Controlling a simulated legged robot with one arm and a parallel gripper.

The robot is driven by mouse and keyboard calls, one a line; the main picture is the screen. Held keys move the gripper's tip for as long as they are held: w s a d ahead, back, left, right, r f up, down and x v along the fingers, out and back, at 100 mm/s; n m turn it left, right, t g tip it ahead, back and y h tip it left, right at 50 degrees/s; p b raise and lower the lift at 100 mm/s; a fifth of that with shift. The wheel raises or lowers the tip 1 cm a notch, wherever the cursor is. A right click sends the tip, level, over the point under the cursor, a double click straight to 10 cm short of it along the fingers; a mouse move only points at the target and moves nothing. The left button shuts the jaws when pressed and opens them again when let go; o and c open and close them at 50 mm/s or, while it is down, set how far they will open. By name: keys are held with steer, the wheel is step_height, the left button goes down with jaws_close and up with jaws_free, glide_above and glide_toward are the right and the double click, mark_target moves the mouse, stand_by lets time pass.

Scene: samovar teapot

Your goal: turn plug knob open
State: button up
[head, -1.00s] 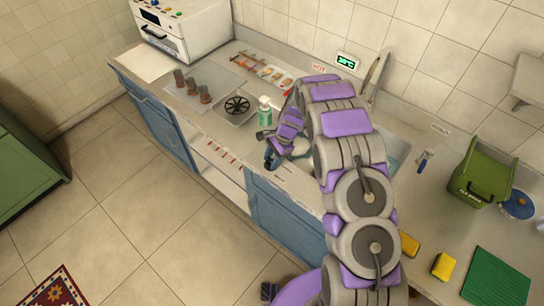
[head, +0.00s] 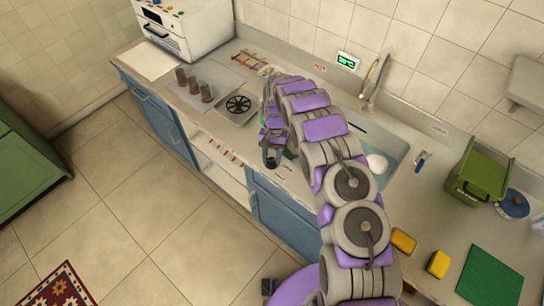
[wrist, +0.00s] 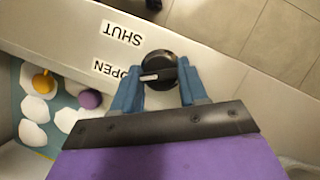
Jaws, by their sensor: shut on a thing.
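The plug knob (wrist: 160,68) is a round black dial with a white pointer mark, on the pale counter edge. Two printed labels, SHUT (wrist: 122,33) and OPEN (wrist: 112,68), sit to its left, upside down in the wrist view. The white mark points left, towards the OPEN label. My gripper (wrist: 158,88) has its blue fingers on either side of the knob, shut on it. In the head view my gripper (head: 273,157) is at the counter's front edge; the knob cannot be made out there.
The sink holds a blue-green basin floor with white pieces (wrist: 34,108), a yellow item (wrist: 42,81) and a purple item (wrist: 90,99). A faucet (head: 374,76) stands behind it. A green caddy (head: 480,175) and yellow sponges (head: 438,264) lie right. Brown cups (head: 193,87) stand left.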

steer(key=shift+w+a+r+n+h, duration=0.1)
steer(key=shift+n+h, duration=0.15)
steer(key=shift+n, duration=0.4)
steer(key=shift+w+n+h, duration=0.1)
steer(key=shift+n+h, duration=0.15)
steer(key=shift+n, duration=0.4)
steer(key=o, duration=1.1)
steer(key=shift+s, duration=0.1)
steer(key=p+v, duration=0.2)
steer(key=v, duration=0.3)
steer(key=p+v, duration=0.3)
steer(key=v, duration=0.3)
steer(key=p+v, duration=0.3)
steer(key=v, duration=0.3)
steer(key=shift+a, duration=0.35)
steer(key=shift+p, duration=0.35)
